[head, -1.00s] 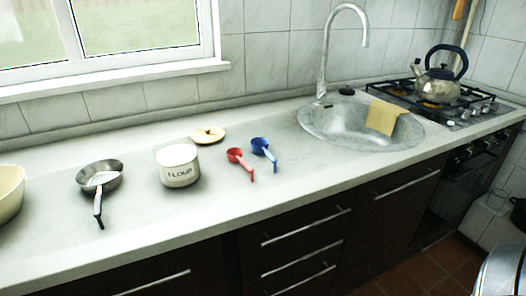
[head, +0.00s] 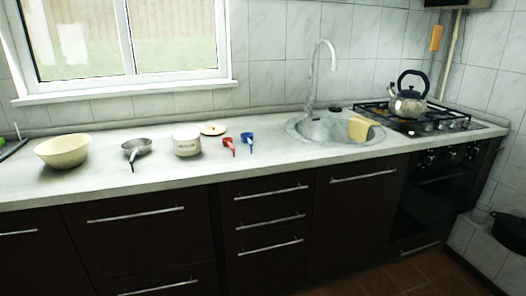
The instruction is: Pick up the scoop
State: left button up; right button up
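Two scoops lie on the light countertop (head: 285,172), to the right of the flour canister. The red scoop (head: 229,144) is on the left and the blue scoop (head: 247,138) is just right of it, apart from it. Both have their handles pointing toward the front edge. The white flour canister (head: 187,145) stands upright, and its round lid (head: 213,129) lies behind it. Neither of my grippers shows in the head view.
A metal pan (head: 137,148) and a cream bowl (head: 62,151) stand to the left. The sink (head: 305,131) with a yellow cloth (head: 359,129) and the stove with a kettle (head: 407,103) are to the right. Drawers (head: 265,205) front the counter. A dark pot (head: 507,228) sits low at right.

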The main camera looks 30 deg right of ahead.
aim_at(249, 141)
jog(key=z, duration=0.55)
jog(key=i, duration=0.65)
jog(key=z, duration=0.4)
